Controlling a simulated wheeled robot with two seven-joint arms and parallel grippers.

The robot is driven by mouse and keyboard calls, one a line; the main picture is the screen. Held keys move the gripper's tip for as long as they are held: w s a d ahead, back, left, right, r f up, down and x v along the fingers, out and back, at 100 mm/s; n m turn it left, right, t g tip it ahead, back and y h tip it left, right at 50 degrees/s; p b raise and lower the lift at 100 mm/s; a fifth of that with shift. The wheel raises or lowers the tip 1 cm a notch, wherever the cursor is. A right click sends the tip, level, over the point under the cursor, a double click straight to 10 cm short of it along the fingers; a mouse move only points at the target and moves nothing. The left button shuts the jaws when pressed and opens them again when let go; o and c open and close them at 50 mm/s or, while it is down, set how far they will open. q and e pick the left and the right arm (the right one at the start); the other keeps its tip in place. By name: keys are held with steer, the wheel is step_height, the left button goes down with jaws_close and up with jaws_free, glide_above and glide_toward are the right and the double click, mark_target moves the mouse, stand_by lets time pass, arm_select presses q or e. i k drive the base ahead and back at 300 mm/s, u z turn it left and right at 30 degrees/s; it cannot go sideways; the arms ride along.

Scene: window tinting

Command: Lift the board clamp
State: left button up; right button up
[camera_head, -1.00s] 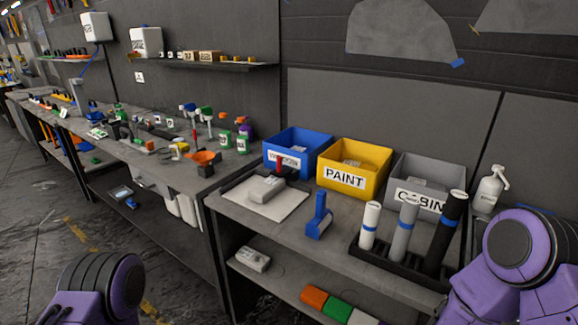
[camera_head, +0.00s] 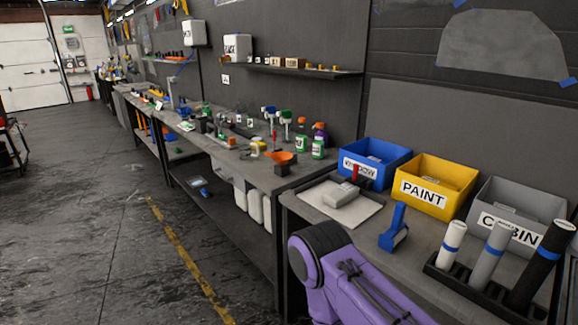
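I cannot tell for sure which thing is the board clamp. A pale board (camera_head: 362,212) lies on the near bench, with a light grey block (camera_head: 341,195) on it. A small upright red part (camera_head: 355,173) with a dark base stands at the board's back edge. A blue upright tool (camera_head: 398,228) stands on the bench right of the board. A purple link of my own arm fills the bottom centre. Neither gripper shows, and nothing is seen to be held.
Blue (camera_head: 378,158), yellow (camera_head: 430,182) and grey (camera_head: 515,215) bins line the back of the near bench. A black rack (camera_head: 490,292) holds white, grey and black rolls at right. A long bench with bottles and tools runs off left. The floor (camera_head: 90,230) at left is open.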

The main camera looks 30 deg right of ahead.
mark_target(356, 179)
steer(key=u, duration=0.15)
steer(key=i, duration=1.35)
steer(key=z, duration=1)
